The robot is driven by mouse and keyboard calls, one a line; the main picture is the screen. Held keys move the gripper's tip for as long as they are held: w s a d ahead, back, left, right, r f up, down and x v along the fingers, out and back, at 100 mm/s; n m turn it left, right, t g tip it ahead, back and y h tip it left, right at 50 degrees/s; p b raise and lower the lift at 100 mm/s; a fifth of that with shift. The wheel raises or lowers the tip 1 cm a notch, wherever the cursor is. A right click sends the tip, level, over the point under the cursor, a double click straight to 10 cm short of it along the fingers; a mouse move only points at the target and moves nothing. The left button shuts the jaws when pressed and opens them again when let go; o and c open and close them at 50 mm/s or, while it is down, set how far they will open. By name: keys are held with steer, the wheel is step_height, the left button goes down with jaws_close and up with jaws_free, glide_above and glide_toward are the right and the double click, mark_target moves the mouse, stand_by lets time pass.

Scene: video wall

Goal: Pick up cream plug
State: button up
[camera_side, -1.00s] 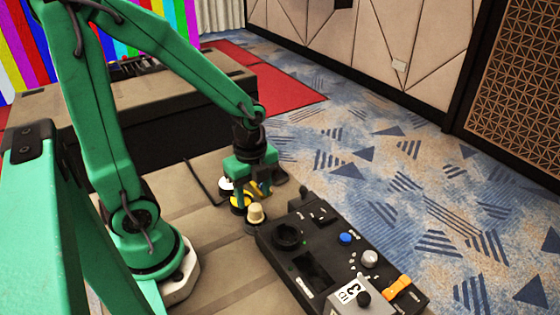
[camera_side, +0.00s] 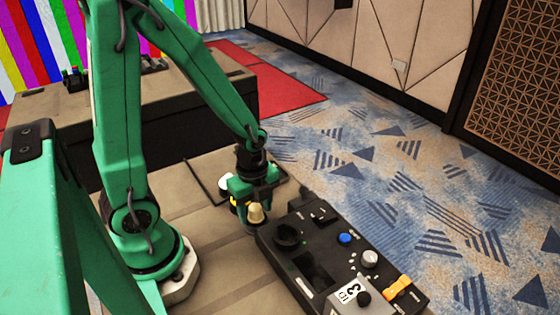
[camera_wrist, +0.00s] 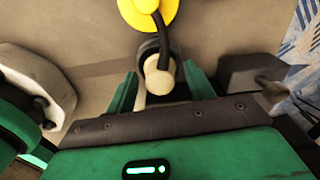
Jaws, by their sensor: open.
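The fingers are open in the wrist view (camera_wrist: 160,84), and I see a gap on both sides of the plug. Whether either finger touches it in the side view cannot be told.
A yellow round piece (camera_wrist: 146,12) with a black curved part lies just beyond the plug. The black control panel (camera_side: 318,262), with knobs and an orange switch (camera_side: 397,286), is close on the right. Bare tabletop (camera_side: 215,255) lies in front.

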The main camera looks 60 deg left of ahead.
mark_target(255, 206)
steer(key=c, duration=1.1)
steer(key=shift+c, duration=0.2)
steer(key=shift+r, duration=0.2)
steer(key=shift+r, duration=1.45)
steer(key=s+d+r, duration=0.5)
steer(key=d+r, duration=0.2)
steer(key=d, duration=0.3)
steer(key=shift+s+d+r, duration=0.15)
steer(key=shift+s+r, duration=0.05)
steer(key=shift+r, duration=0.15)
steer(key=shift+w, duration=0.1)
steer(key=w+r+n, duration=0.2)
steer(key=w+n, duration=0.1)
steer(key=w, duration=0.4)
steer(key=shift+d+r+n, duration=0.35)
steer(key=shift+n, duration=0.05)
